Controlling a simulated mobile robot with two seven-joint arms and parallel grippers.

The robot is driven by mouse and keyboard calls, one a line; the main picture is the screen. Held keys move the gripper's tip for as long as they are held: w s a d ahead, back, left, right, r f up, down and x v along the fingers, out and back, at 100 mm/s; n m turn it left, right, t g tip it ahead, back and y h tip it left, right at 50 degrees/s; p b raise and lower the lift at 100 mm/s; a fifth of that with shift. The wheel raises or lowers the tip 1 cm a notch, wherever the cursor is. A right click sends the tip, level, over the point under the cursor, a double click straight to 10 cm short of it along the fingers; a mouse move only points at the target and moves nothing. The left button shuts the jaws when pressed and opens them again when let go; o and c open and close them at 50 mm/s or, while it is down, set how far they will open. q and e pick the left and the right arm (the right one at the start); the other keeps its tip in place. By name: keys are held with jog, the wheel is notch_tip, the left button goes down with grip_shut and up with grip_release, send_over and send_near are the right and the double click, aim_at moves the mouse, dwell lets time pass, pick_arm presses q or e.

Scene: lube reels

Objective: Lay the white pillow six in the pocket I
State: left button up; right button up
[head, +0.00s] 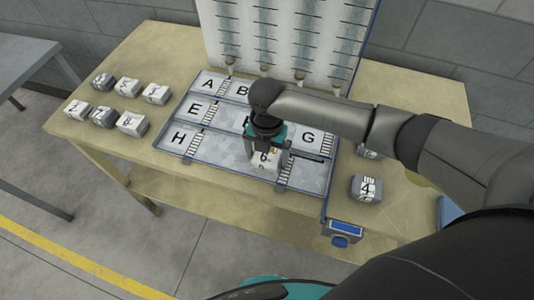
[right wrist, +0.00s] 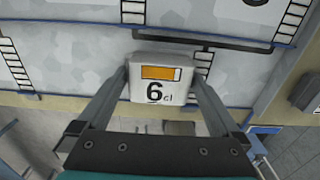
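The white pillow six (head: 264,160) is a small block with a black 6 and an orange patch on its label. My right gripper (head: 268,151) is shut on it, and the right wrist view shows the pillow (right wrist: 158,80) between both fingers (right wrist: 160,82). It is over the front row of the blue-edged tray (head: 165,151), right of pocket H, near a ladder mark. The front-row area right of H (head: 228,155) looks bare; no letter I is visible, as my gripper and arm cover part of the tray. I cannot tell whether the pillow touches the tray floor. My left gripper is not in view.
Several numbered blocks (head: 131,123) stand on the table (head: 75,125) to the left. A block marked 4 (head: 366,188) stands to the tray's right, with another partly hidden behind my arm. A tall marked panel (head: 285,35) rises behind the tray. A blue-faced box (head: 342,230) is at the front edge.

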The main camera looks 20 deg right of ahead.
notch_tip(320, 180, up, 12)
jog(key=p, duration=0.1)
jog(key=shift+r+p, duration=0.2)
jog(key=shift+p, duration=0.1)
dwell(0.3)
